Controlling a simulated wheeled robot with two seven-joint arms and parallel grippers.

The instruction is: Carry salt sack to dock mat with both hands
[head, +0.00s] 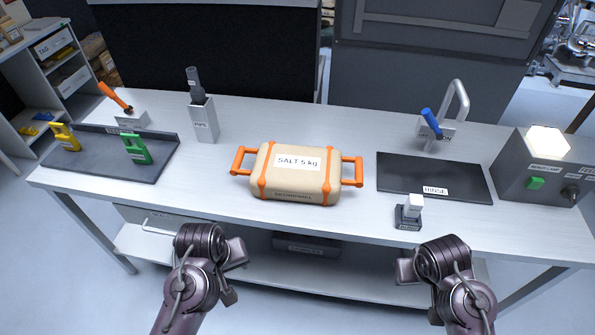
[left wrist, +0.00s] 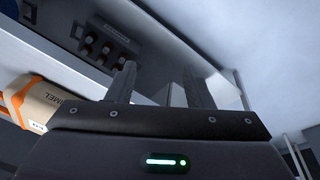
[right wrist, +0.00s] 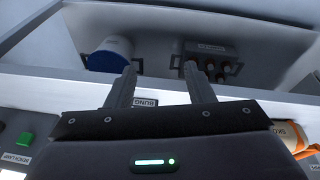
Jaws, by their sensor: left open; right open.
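The salt sack (head: 293,188), a beige block labelled "SALT 5 kg" with orange straps and an orange handle at each end, lies flat on the bench's middle. Part of it shows at the left of the left wrist view (left wrist: 38,97) and at the lower right of the right wrist view (right wrist: 280,141). My left gripper (head: 237,272) and my right gripper (head: 404,268) are both open and empty. They are in front of the bench's near edge, apart from the handles. I cannot tell a dock mat by label; a dark mat marked "RINSE" (head: 430,172) lies right of the sack.
A dark tray (head: 95,158) with green and yellow holders is at the left. A grey holder (head: 203,122), a tap (head: 458,105), a small block on a base (head: 408,213) and a control box (head: 545,175) stand on the bench. A lower shelf (head: 350,277) lies below.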

